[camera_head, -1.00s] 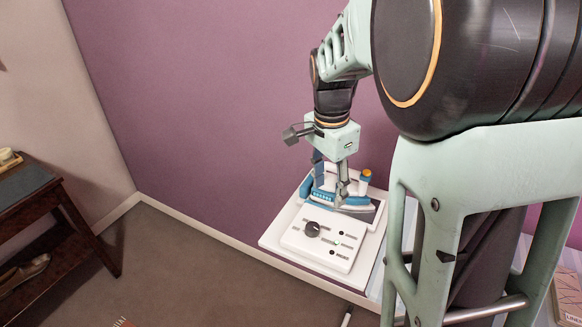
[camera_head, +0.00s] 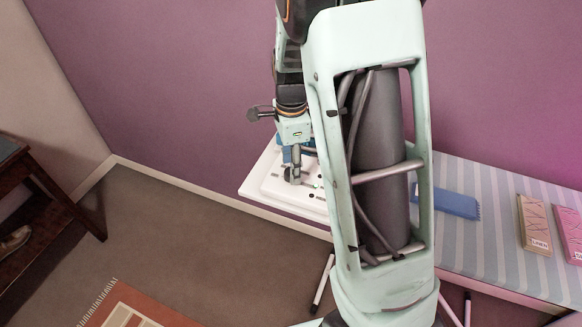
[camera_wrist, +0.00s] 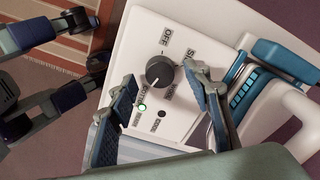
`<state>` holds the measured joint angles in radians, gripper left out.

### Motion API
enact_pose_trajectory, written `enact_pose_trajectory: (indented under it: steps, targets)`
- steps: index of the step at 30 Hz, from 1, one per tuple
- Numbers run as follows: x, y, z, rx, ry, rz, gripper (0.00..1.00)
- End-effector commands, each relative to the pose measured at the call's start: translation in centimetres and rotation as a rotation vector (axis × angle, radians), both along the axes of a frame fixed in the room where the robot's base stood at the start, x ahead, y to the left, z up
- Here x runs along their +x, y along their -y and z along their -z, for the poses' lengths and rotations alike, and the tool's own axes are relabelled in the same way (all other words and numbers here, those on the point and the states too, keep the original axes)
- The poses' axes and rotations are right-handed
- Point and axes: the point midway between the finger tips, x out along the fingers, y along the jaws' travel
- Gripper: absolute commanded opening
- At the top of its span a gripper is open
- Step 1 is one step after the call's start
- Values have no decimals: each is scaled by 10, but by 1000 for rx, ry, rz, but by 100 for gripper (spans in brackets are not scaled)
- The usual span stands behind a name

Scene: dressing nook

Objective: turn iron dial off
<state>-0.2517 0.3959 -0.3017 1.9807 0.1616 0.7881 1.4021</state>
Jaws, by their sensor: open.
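The black iron dial (camera_wrist: 160,70) sits on a white control panel (camera_wrist: 135,45) in the wrist view. The panel is printed with OFF and several other labels, and a small green light (camera_wrist: 142,107) glows beside it. My gripper (camera_wrist: 160,76) is open, with one finger on each side of the dial; I cannot tell whether they touch it. In the head view my gripper (camera_head: 293,176) points down over the white station (camera_head: 258,183) and hides the dial. The blue and white iron (camera_wrist: 283,58) lies to the right of the panel in the wrist view.
A dark wooden table (camera_head: 60,195) stands at the left. An orange rug (camera_head: 125,308) lies on the floor. A purple wall (camera_head: 170,80) stands close behind the station.

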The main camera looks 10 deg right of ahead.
Motion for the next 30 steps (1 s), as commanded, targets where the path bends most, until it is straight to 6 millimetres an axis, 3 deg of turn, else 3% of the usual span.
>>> enact_pose_trajectory:
  steps: [4, 13, 24, 30]
  targets:
    - [0, 0, 10, 1, -1, 1, 45]
    - [0, 0, 12, 0, 1, 0, 44]
    - [0, 0, 12, 0, 0, 0, 3]
    - [0, 0, 12, 0, 0, -13, 3]
